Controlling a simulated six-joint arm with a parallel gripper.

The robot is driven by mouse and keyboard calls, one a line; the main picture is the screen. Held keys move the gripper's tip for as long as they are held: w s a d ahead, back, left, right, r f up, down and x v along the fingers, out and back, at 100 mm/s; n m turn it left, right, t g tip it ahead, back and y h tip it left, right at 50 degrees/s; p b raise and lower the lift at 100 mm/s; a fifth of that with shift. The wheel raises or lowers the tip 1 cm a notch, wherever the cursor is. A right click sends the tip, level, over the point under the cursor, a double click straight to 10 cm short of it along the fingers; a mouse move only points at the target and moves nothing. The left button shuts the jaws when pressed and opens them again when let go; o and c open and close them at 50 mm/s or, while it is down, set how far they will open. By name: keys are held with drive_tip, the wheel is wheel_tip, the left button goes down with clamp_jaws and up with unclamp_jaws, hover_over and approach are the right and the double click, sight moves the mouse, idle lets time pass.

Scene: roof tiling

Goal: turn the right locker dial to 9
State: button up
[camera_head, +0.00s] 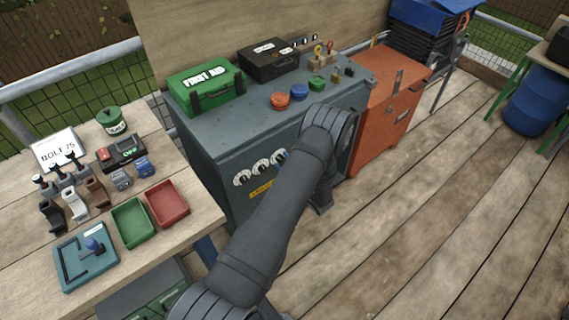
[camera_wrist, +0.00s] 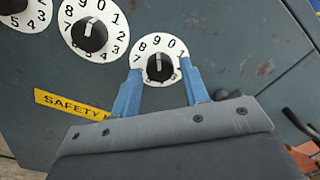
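The right locker dial (camera_wrist: 159,68) is a white numbered disc with a black knob, on the grey locker front (camera_head: 225,170). In the wrist view its 9 stands near the top, between 8 and 0. The knob's pale mark appears to point up towards the 9. My gripper (camera_wrist: 160,67) has its two blue fingers apart, one on each side of the dial, with gaps between the fingertips and the knob. Whether they touch the disc's rim is unclear. The middle dial (camera_wrist: 89,37) and left dial (camera_wrist: 25,13) sit to the left.
A yellow safety label (camera_wrist: 72,104) lies below the dials. A green first aid box (camera_head: 206,88), a black case (camera_head: 268,61) and coloured knobs stand on the locker top. An orange cabinet (camera_head: 385,120) is to the right. A bench with trays (camera_head: 130,222) is to the left.

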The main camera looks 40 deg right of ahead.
drive_tip(key=shift+o, duration=0.4)
drive_tip(key=shift+s, duration=0.1)
drive_tip(key=s, duration=1.7)
drive_tip(key=shift+s+a+f, duration=0.15)
drive_tip(key=shift+a, duration=0.1)
drive_tip(key=w, duration=1.7)
drive_tip(key=shift+w+d, duration=0.25)
